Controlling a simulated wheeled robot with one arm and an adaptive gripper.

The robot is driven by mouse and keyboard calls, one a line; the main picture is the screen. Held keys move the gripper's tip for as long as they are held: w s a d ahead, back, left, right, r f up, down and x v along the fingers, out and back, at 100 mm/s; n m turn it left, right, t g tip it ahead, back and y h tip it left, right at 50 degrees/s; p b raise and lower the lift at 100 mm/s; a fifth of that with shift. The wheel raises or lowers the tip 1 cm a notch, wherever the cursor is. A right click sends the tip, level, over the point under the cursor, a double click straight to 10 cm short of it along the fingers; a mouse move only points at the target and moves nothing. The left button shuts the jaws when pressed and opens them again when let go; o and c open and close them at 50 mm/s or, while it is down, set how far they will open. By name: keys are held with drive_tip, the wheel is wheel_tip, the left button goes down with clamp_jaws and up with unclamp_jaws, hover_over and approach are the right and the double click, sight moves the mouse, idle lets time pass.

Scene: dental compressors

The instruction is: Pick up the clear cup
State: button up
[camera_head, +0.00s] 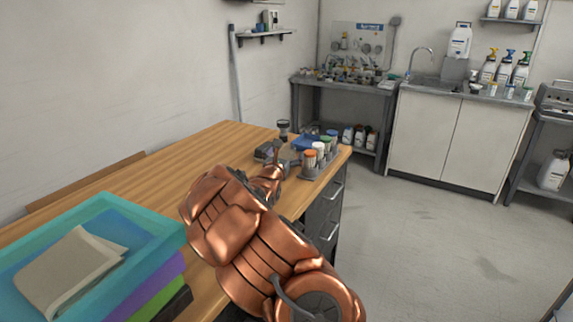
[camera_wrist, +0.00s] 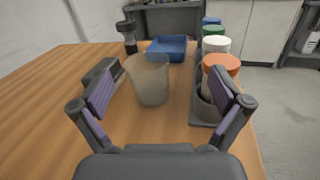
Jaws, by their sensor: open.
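The clear cup (camera_wrist: 150,82) is a translucent, greyish tapered cup standing upright on the wooden table. In the wrist view it is just ahead of and between the two fingers of my gripper (camera_wrist: 162,108). The fingers are spread apart with purple-grey pads, and nothing is held. In the head view my gripper (camera_head: 274,165) is over the far end of the table, largely hidden behind my copper arm; I cannot make out the cup clearly there.
A rack of jars with orange (camera_wrist: 222,64), white and green lids stands close by the right finger. A blue tray (camera_wrist: 172,48) and a dark upright device (camera_wrist: 127,36) are behind the cup. Coloured trays (camera_head: 90,230) lie at the near left. Wooden tabletop (camera_wrist: 45,100) is bare at left.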

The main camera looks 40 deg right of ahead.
sight(283, 156)
drive_tip(key=f, duration=0.1)
drive_tip(key=w+f+n+y, duration=0.1)
drive_tip(key=w+f+n+t, duration=0.1)
drive_tip(key=f, duration=0.1)
drive_tip(key=shift+w+a, duration=0.15)
drive_tip(key=shift+w, duration=0.05)
drive_tip(key=shift+x, duration=1.35)
drive_tip(key=shift+s+f+p+x, duration=0.15)
drive_tip(key=shift+p+x, duration=0.15)
drive_tip(key=shift+x, duration=0.9)
drive_tip(key=shift+s+f+p+x, duration=0.15)
drive_tip(key=shift+p+x, duration=0.1)
drive_tip(key=shift+x, duration=0.95)
drive_tip(key=shift+w, duration=0.1)
drive_tip(key=shift+c, duration=0.2)
drive_tip(key=c, duration=1.2)
